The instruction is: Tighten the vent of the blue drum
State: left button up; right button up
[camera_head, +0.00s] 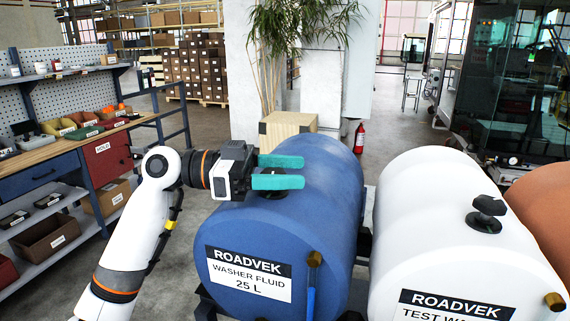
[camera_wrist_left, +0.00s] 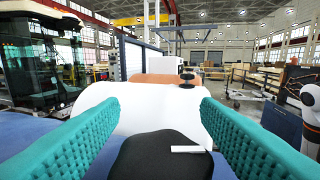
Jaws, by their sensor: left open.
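The blue drum (camera_head: 290,225) lies on its side, with a label reading ROADVEK WASHER FLUID 25 L on its front. Its black vent (camera_head: 272,194) is on top, mostly hidden in the head view behind my left gripper (camera_head: 302,171). The gripper is open, its two teal fingers reaching level over the drum's top from the left. In the left wrist view, the black vent knob (camera_wrist_left: 150,160) with a white mark shows low between the spread fingers (camera_wrist_left: 160,108). I see a gap on both sides; contact cannot be told. My right gripper is out of view.
A white drum (camera_head: 440,220) with its own black vent (camera_head: 486,213) lies to the right, and an orange drum (camera_head: 545,205) beyond it. A brass-coloured tap (camera_head: 314,259) sticks out of the blue drum's front. A workbench (camera_head: 60,155) with bins stands at left.

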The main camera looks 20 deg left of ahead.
pick_arm(q)
jog(key=shift+c, duration=0.6)
jog(key=c, duration=0.9)
jog(key=shift+o, duration=0.2)
jog(key=shift+s+f+m+g+b, duration=0.1)
jog(key=shift+f+m+g+b, duration=0.1)
jog(key=shift+m+g+b, duration=0.7)
jog(key=m+g, duration=0.1)
jog(key=g, duration=0.1)
jog(key=shift+s+r+g+b, duration=0.1)
jog(key=shift+r+g+b, duration=0.05)
jog(key=shift+g+b, duration=0.2)
jog(key=shift+s+g, duration=0.1)
jog(key=shift+g, duration=0.15)
jog(key=shift+r, duration=0.1)
jog(key=o, duration=1)
